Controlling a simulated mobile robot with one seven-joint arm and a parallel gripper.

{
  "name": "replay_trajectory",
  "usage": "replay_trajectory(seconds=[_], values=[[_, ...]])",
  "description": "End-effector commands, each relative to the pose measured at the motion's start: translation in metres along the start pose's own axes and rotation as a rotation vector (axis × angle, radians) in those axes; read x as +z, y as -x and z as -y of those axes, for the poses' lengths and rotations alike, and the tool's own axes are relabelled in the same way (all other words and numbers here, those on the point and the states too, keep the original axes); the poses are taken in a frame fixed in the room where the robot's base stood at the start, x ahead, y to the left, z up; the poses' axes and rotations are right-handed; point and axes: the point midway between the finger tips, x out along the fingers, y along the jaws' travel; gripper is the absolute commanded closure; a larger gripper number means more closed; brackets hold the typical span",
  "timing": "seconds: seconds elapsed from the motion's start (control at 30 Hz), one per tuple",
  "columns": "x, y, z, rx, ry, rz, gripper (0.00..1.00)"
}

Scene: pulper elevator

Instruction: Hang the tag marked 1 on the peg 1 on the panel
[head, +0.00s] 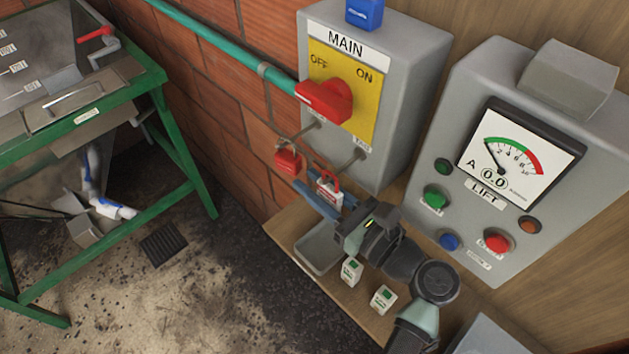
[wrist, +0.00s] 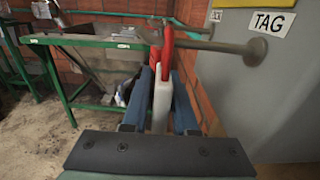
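A white tag with a red top loop (head: 329,189) is between the blue fingers of my gripper (head: 331,203). In the wrist view the white tag (wrist: 162,103) stands upright between the fingertips (wrist: 162,80); its number cannot be read. The grey MAIN panel (head: 400,90) has two pegs below its red switch. A red padlock (head: 287,161) hangs at the left peg (head: 303,131).
A wooden shelf (head: 285,222) below holds a grey tray (head: 318,248) and two white-and-green tags (head: 351,270) (head: 383,298). The LIFT control box (head: 590,140) stands to the right. A green-framed table (head: 180,140) is at the left, with open floor in front.

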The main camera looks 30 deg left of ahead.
Motion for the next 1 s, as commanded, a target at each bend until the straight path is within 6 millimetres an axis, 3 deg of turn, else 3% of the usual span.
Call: replay_trajectory(seconds=[0.1,0.67,1.0], values=[[0.000,0.000,0.000,0.000,0.000,0.000,0.56],[-0.003,0.000,0.000,0.000,0.003,0.000,0.56],[-0.002,0.077,-0.001,-0.006,0.002,0.000,0.56]])
